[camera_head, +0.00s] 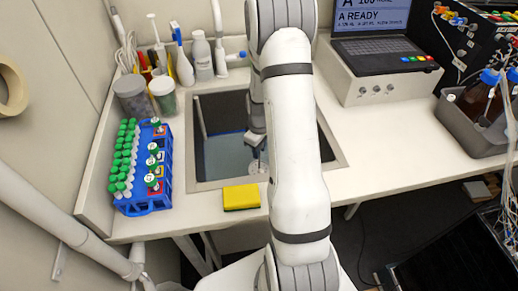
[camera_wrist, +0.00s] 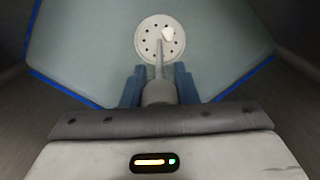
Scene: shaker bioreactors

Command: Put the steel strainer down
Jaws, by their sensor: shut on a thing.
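The steel strainer (camera_wrist: 150,47) is a round, pale disc with a ring of small dark holes and a thin upright stem. A small white lump (camera_wrist: 168,34) shows on the disc. My gripper (camera_wrist: 159,85) is shut on the stem, with a blue finger on each side. In the head view my gripper (camera_head: 255,139) reaches down into the sink (camera_head: 197,185), and my arm hides much of it and the strainer. The disc is over or on the grey-blue sink floor (camera_wrist: 90,45); I cannot tell whether it touches.
A blue rack (camera_head: 144,209) of green-capped tubes stands left of the sink. A yellow sponge (camera_head: 241,197) lies at its front edge. Jars (camera_head: 132,97) and bottles (camera_head: 202,57) stand behind. A laptop (camera_head: 385,45) on a white box is at the right. Sink walls surround my gripper.

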